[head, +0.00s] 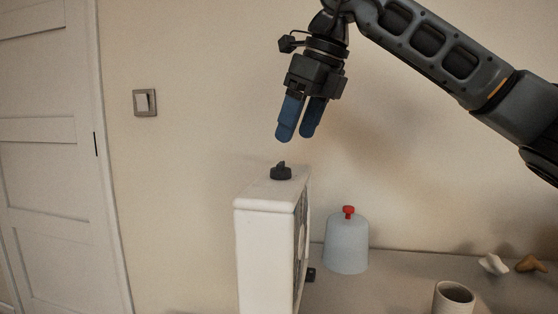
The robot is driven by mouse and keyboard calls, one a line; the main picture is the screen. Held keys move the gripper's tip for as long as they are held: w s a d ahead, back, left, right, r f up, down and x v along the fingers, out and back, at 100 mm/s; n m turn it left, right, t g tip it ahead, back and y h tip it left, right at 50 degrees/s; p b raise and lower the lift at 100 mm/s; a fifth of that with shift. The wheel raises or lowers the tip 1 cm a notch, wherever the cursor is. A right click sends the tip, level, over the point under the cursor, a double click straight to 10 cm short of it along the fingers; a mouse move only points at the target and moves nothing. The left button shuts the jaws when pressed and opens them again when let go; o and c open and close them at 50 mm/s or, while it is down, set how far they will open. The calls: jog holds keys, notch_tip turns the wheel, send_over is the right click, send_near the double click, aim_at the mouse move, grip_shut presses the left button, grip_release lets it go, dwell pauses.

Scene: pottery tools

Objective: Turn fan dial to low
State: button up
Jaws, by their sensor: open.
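A white box-shaped fan (262,232) stands upright on the table, with its dark grille side facing right. A small black dial (281,173) with a raised pointer sits on the fan's top face. The dial's setting marks are too small to read. My gripper (296,138) has blue fingers and hangs above the dial, slightly to the right. The fingers point down, spread apart with a gap between them, and hold nothing. They do not touch the dial.
A pale blue-grey dome-shaped container (346,246) with a red knob (348,211) stands right of the fan. A cup (454,298) is at the front right. A white star-like piece (494,264) and a brown one (531,263) lie at the far right. A light switch (145,103) is on the wall.

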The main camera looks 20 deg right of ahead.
aim_at(283, 167)
jog(key=x, duration=0.7)
jog(key=shift+a+b, duration=0.1)
jog(key=shift+b, duration=0.2)
jog(key=c, duration=1)
